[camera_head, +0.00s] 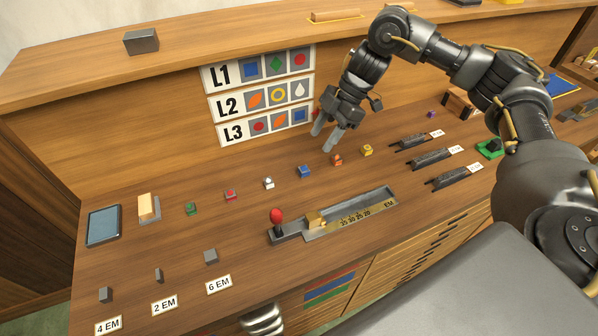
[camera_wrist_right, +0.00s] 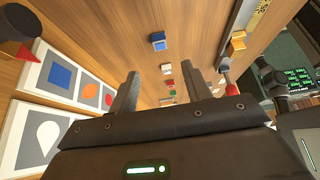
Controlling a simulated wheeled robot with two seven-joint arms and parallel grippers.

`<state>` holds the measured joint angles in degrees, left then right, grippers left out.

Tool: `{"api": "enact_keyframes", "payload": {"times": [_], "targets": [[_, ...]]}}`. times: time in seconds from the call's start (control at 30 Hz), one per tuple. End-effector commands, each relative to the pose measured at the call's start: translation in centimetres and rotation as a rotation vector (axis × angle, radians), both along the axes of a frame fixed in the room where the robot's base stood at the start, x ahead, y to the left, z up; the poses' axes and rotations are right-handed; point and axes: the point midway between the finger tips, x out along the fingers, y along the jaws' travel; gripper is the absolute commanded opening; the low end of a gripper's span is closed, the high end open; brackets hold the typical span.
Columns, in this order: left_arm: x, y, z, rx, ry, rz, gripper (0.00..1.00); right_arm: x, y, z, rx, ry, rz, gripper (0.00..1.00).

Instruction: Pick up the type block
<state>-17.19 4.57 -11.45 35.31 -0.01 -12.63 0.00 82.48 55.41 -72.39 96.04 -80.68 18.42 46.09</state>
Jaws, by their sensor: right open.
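A row of small type blocks lies on the wooden desk: green (camera_head: 191,208), red (camera_head: 230,195), white (camera_head: 268,183), blue (camera_head: 304,171), orange (camera_head: 337,159) and yellow (camera_head: 367,150). My right gripper (camera_head: 325,139) is open and empty, its fingers pointing down above the back of the row, near the orange and blue blocks. In the right wrist view the open fingers (camera_wrist_right: 160,82) frame the desk, with the blue block (camera_wrist_right: 157,41) and white block (camera_wrist_right: 166,69) apart from them. My left gripper is not in view.
A caster tray (camera_head: 350,214) with a red-knobbed lever (camera_head: 277,216) and a brass block (camera_head: 316,219) lies in front of the row. The L1, L2 and L3 cards (camera_head: 262,96) stand behind. Dark slotted holders (camera_head: 430,159) lie right; grey spacers (camera_head: 210,256) lie front left.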

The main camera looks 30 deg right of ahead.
Motion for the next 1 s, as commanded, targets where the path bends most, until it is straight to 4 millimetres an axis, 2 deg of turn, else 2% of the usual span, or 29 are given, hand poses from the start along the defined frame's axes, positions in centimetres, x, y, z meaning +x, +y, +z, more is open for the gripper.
{"api": "enact_keyframes", "payload": {"times": [0.3,0.63,0.77,0.9,1.0], "targets": [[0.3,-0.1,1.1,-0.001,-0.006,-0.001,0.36,-0.3,1.7,-3.8,-0.001,0.005,-0.01,0.49],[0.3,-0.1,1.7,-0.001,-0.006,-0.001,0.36,0.0,2.7,-5.1,-0.001,0.005,-0.006,0.49],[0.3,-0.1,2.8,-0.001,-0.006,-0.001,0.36,0.3,3.7,-6.6,-0.002,0.005,-0.006,0.49],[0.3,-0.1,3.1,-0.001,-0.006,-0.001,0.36,0.4,4.6,-8.3,-0.002,0.003,-0.007,0.49],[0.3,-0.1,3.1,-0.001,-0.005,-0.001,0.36,0.4,4.9,-8.9,0.0,0.002,-0.007,0.49]]}}
